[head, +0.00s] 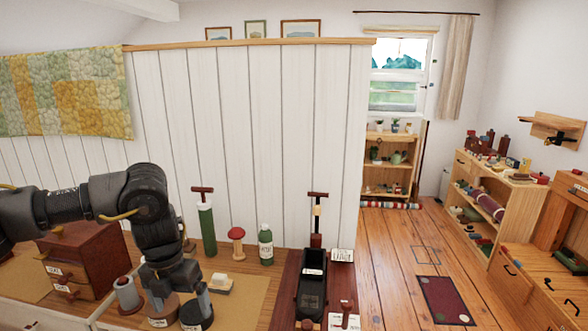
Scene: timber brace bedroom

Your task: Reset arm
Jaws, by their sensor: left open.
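My left arm comes in from the left, and its black left gripper (178,298) points down over the counter (250,278). It is open, among small round-based items at the front, and I see nothing held in it. A round brown labelled piece (163,314) is close below it, and a dark round piece (197,316) is beside it; I cannot tell whether either touches the fingers. A grey spool-like piece (127,294) stands to its left. My right gripper is not in view.
A small brown drawer cabinet (82,262) stands left of the gripper. A green cylinder with a T-handle (207,228), a red mushroom-shaped piece (237,240), a green bottle (266,244) and a black tool (312,280) stand behind and right.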

